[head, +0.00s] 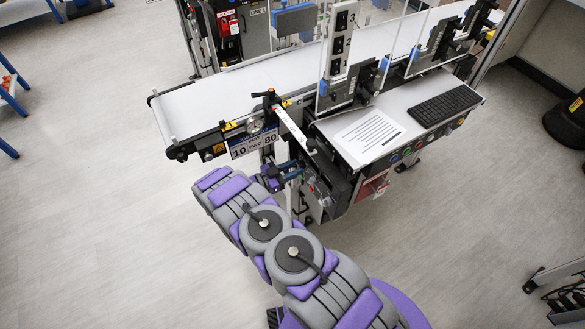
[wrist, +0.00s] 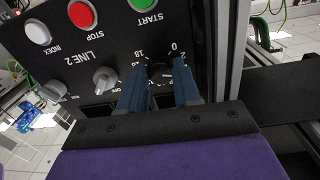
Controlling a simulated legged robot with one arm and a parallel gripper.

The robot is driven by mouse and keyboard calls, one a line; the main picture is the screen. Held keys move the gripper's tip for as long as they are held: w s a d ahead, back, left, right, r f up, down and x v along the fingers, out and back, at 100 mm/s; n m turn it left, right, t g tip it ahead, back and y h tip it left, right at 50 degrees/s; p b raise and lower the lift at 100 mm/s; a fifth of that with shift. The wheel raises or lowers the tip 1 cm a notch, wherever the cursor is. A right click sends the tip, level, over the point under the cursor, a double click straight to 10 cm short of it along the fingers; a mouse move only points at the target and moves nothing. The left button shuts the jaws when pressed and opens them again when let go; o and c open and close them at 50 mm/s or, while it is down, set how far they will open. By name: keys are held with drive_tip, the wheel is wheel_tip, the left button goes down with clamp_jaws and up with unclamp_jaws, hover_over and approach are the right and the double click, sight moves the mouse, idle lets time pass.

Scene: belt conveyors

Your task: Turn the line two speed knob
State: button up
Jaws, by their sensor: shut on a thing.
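The line two speed knob (wrist: 160,71) is a dark round knob with a printed number scale around it, "18", "0" and "2" readable in the wrist view. It sits on a black panel (wrist: 70,62) marked "LINE 2". My gripper (wrist: 159,86) has one blue finger on each side of the knob and is shut on it. The fingers and the wrist body hide the lower part of the knob and some scale marks. In the head view my gripper (head: 292,174) is at the near end of the conveyor's workstation, and the knob cannot be made out there.
On the same panel are a green START button (wrist: 142,4), a red STOP button (wrist: 82,13), a white INDEX button (wrist: 38,32) and a grey selector switch (wrist: 104,80). A keyboard (head: 445,106) and a paper sheet (head: 370,136) lie on the shelf. The floor at left is clear.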

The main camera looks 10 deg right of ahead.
drive_tip(key=o, duration=1.1)
drive_tip(key=shift+c, duration=0.2)
drive_tip(key=p+v, duration=0.3)
drive_tip(key=v, duration=1.4)
drive_tip(key=shift+a, duration=0.3)
drive_tip(key=shift+s, duration=0.1)
